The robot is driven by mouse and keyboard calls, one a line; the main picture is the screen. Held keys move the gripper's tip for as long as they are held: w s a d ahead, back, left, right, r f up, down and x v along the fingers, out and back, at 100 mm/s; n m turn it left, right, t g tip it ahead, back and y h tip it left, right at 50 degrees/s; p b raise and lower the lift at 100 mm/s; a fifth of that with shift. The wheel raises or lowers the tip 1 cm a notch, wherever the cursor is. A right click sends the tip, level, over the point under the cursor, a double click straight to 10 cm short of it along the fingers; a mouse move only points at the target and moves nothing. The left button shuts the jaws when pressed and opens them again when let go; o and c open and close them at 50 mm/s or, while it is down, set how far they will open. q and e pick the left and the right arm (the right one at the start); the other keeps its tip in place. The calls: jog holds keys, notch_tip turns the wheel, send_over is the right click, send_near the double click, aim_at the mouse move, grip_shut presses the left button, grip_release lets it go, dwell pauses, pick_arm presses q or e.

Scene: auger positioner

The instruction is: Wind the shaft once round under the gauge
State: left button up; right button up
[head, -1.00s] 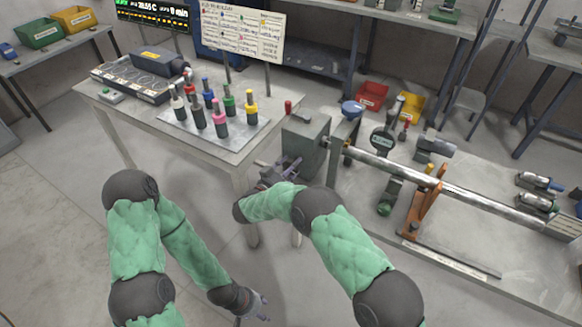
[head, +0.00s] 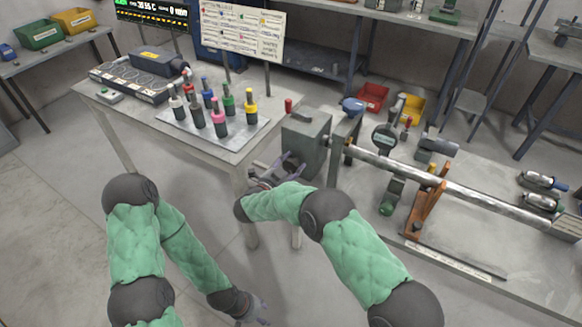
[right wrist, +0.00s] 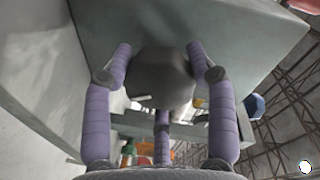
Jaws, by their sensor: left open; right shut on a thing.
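The long steel shaft (head: 465,188) runs from the grey drive box (head: 305,140) toward the lower right, resting over an orange stand (head: 425,210). The round gauge (head: 384,137) is mounted beside the shaft near the box. My right gripper (head: 287,165) is at the near left side of the box. In the right wrist view its purple fingers (right wrist: 165,95) are closed round a dark grey knob (right wrist: 160,78) in front of the box. In the head view the knob is hidden. My left gripper (head: 258,312) is open and empty, low over the floor.
A worktable with several coloured-collar tool holders (head: 219,122) on a metal plate stands left of the box. The shaft's bench (head: 480,255) also carries a blue knob (head: 353,105) and motors. Red (head: 371,97) and yellow bins are behind. Floor around my left gripper is clear.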

jog(key=shift+w+d+r+m, duration=0.1)
jog(key=shift+r+m, duration=0.3)
jog(key=o, duration=1.2)
jog(key=shift+d+f, duration=0.1)
jog(key=shift+f, duration=0.15)
jog(key=shift+s+a, duration=0.25)
jog(key=shift+s, duration=0.1)
jog(key=v, duration=1.1)
jog(key=shift+s+a, duration=0.1)
jog(key=shift+s, duration=0.1)
